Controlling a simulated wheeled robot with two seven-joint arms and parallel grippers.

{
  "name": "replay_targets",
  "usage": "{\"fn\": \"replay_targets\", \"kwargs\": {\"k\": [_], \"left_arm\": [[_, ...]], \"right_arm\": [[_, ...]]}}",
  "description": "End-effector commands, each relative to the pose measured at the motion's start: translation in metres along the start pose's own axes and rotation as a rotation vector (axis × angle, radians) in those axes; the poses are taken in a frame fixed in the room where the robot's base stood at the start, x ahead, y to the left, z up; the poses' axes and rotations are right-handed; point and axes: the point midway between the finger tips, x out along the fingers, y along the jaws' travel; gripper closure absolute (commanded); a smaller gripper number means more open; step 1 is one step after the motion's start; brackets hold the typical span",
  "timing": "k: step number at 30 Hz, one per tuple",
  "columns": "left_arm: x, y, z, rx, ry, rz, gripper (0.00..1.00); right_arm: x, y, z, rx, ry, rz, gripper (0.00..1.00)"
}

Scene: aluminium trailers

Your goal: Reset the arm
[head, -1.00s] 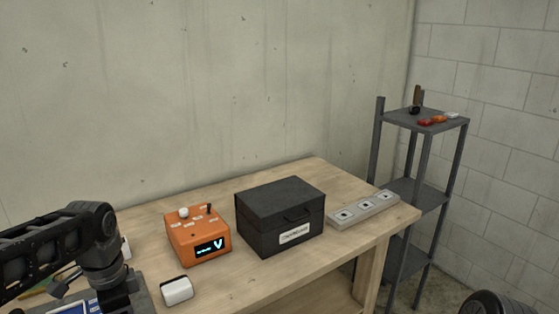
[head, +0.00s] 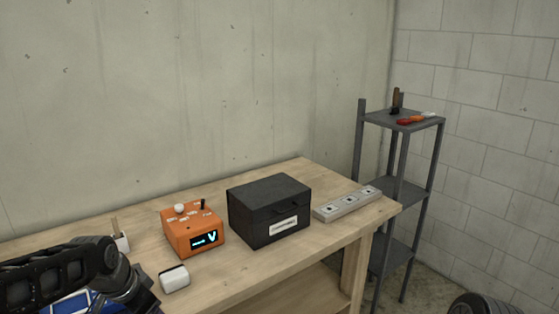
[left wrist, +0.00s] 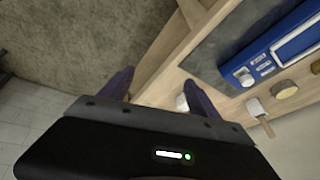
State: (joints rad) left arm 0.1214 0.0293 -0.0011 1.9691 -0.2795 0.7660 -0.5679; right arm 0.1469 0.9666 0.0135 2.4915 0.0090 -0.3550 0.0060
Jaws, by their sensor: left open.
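My left arm comes in at the lower left of the head view, over the left end of the workbench; its gripper is cut off or hidden there. In the left wrist view my left gripper (left wrist: 160,92) shows two dark fingers spread wide with nothing between them. The wooden bench edge and the floor lie beyond the fingers. My right gripper is in neither view.
The wooden workbench (head: 245,268) holds an orange device (head: 192,230) with a lit display, a black box (head: 268,210), a white block (head: 174,279) and a power strip (head: 347,203). A blue device (left wrist: 280,45) lies beside my left gripper. A metal shelf (head: 404,122) stands right.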

Motion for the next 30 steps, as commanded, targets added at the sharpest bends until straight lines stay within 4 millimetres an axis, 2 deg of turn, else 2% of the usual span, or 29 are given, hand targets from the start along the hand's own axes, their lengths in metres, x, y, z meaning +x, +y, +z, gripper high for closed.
{"fn": "replay_targets", "kwargs": {"k": [5, 8, 9, 11, 12, 15, 18, 22, 25, 30], "left_arm": [[0.08, 0.041, -0.017, -0.215, 0.106, 0.049, 0.29], [0.143, 0.087, -0.008, -0.396, 0.138, 0.107, 0.29], [0.167, 0.108, 0.002, -0.472, 0.138, 0.131, 0.29], [0.199, 0.141, 0.022, -0.574, 0.124, 0.161, 0.29], [0.216, 0.164, 0.039, -0.634, 0.103, 0.178, 0.29], [0.248, 0.22, 0.087, -0.741, 0.025, 0.214, 0.29], [0.262, 0.269, 0.135, -0.777, -0.075, 0.247, 0.29], [0.265, 0.314, 0.18, -0.771, -0.199, 0.292, 0.29], [0.267, 0.333, 0.199, -0.763, -0.251, 0.314, 0.29], [0.268, 0.339, 0.205, -0.76, -0.271, 0.322, 0.29]], "right_arm": [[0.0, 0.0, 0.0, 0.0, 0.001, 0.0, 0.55], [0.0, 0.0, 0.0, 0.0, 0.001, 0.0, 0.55], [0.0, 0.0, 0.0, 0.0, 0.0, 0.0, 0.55], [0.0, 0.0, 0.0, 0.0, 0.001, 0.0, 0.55], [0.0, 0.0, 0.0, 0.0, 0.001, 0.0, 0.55], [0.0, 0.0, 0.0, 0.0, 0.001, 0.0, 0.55], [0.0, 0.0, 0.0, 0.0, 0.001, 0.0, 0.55], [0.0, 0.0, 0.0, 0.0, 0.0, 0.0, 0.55], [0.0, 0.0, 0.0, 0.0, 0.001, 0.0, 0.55], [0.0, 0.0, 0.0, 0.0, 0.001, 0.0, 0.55]]}}
